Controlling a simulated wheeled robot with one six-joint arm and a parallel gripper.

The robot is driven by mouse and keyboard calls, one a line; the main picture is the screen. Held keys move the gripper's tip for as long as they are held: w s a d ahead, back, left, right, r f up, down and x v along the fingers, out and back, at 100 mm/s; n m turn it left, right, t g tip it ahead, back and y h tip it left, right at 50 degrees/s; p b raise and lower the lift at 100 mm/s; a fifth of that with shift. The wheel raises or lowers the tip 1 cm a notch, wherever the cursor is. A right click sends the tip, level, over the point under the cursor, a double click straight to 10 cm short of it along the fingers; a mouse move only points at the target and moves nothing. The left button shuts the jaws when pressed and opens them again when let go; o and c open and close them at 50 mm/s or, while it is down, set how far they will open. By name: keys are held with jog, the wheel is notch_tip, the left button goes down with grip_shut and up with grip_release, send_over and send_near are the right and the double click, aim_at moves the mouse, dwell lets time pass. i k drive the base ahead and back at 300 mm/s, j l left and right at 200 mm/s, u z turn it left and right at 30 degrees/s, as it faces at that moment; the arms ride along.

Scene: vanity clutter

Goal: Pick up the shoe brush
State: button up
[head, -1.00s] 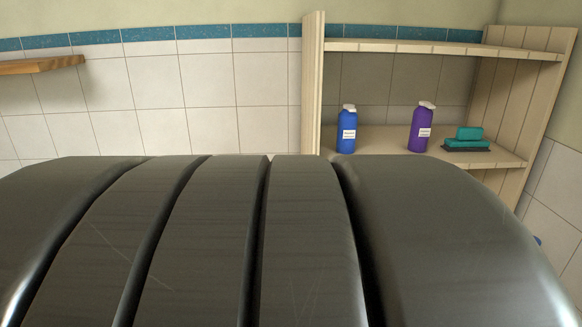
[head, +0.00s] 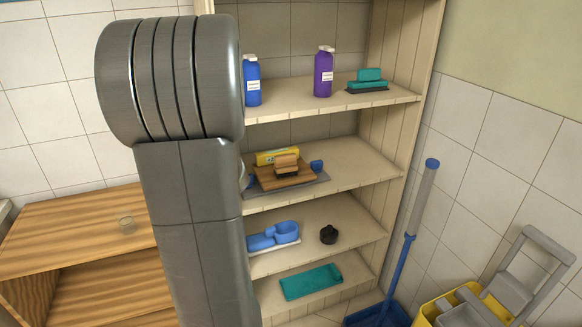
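What looks like the shoe brush (head: 287,161) is a small tan wooden block with dark bristles under it. In the head view it rests on a brown wooden board (head: 268,181) on the second shelf from the top. A yellow box (head: 270,156) lies close behind it, and a blue item (head: 317,166) is at its right. My gripper is not in view; only my grey arm links show, left of the brush and covering the left part of the shelves.
The top shelf holds a blue bottle (head: 252,82), a purple bottle (head: 323,72) and a teal brush-like item (head: 369,79). Lower down are a blue scoop (head: 283,231), a dark knob-like object (head: 329,235) and a teal tray (head: 311,282). A broom (head: 404,262) and yellow bucket (head: 432,309) stand right.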

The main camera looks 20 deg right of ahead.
aim_at(285, 166)
jog(key=i+z, duration=0.1)
jog(key=z, duration=1.45)
jog(key=i+j, duration=0.1)
jog(key=j, duration=0.25)
jog(key=i+j+z, duration=0.15)
jog(key=j, duration=0.2)
jog(key=i+j, duration=0.1)
jog(key=j, duration=0.25)
jog(key=i+j+z, duration=0.1)
jog(key=j, duration=0.3)
